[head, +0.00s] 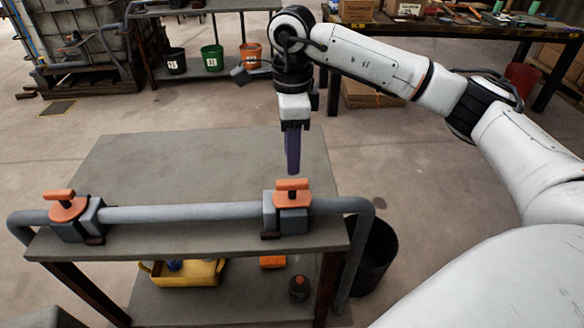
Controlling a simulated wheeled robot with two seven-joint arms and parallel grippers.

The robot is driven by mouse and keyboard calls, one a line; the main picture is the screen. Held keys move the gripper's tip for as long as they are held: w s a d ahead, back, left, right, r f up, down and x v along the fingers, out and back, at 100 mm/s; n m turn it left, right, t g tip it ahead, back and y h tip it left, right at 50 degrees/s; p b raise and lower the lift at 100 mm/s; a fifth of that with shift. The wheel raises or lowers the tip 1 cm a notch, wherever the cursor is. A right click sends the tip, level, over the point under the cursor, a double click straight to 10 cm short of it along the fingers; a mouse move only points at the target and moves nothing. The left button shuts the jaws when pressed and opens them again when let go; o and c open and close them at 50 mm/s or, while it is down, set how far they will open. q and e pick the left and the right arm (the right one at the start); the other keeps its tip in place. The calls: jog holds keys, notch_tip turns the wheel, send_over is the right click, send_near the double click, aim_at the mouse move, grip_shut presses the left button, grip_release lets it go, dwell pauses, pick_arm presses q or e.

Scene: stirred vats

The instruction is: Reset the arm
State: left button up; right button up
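My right arm reaches in from the right, and its white links bend down at a black wrist. My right gripper (292,165) points straight down, its dark purple fingers just above and behind the right valve's orange handle (292,188). The fingers show as one narrow shape, so I cannot tell whether they are apart, or whether they touch the handle. The right valve (287,217) and the left valve (72,222), which also has an orange handle, sit on a grey pipe (180,212) along the bench. My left gripper is not in view.
The grey bench (180,160) has a bare top behind the pipe. Its lower shelf holds a yellow tray (190,275) and an orange block (272,262). A black bin (375,258) stands at right. Buckets, a tank and a cluttered table stand farther back.

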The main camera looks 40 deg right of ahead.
jog(key=shift+r, duration=0.7)
